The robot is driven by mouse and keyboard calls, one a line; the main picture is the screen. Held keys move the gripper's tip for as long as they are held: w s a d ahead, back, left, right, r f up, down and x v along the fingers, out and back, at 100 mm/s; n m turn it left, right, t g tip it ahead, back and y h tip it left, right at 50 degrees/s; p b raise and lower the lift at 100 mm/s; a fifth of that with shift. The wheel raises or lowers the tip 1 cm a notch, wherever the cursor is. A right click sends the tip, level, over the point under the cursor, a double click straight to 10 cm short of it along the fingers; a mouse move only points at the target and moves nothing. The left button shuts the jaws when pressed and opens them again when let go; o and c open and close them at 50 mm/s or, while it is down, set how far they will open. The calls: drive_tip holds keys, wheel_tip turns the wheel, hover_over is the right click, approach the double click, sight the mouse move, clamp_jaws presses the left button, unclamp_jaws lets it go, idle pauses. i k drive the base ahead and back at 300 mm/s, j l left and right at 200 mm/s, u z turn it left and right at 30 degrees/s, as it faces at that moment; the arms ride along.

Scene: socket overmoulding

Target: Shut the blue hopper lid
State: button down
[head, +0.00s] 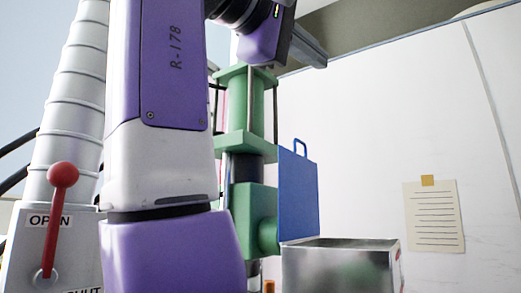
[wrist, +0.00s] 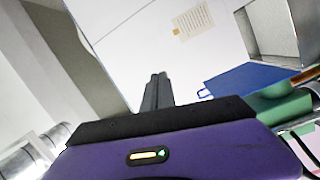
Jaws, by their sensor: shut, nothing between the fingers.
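The blue hopper lid (head: 299,196) stands upright, open, at the left edge of the metal hopper (head: 340,270). A blue loop handle (head: 300,147) is on its top edge. My gripper (head: 320,60) is shut and empty, above the lid and apart from it in the head view. In the wrist view the closed fingers (wrist: 159,78) point up the picture, with the blue lid (wrist: 245,82) to their right and the handle (wrist: 205,94) on its near side. The hopper (wrist: 278,32) shows at the upper right there.
A green press column (head: 247,150) stands directly left of the lid. A red lever (head: 60,205) on a box marked OPEN is at the far left, below a ribbed silver duct (head: 75,95). A paper note (head: 434,216) hangs on the white wall. Space right of the lid, above the hopper, looks clear.

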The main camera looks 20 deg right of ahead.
sight(298, 220)
drive_tip(key=i, duration=1)
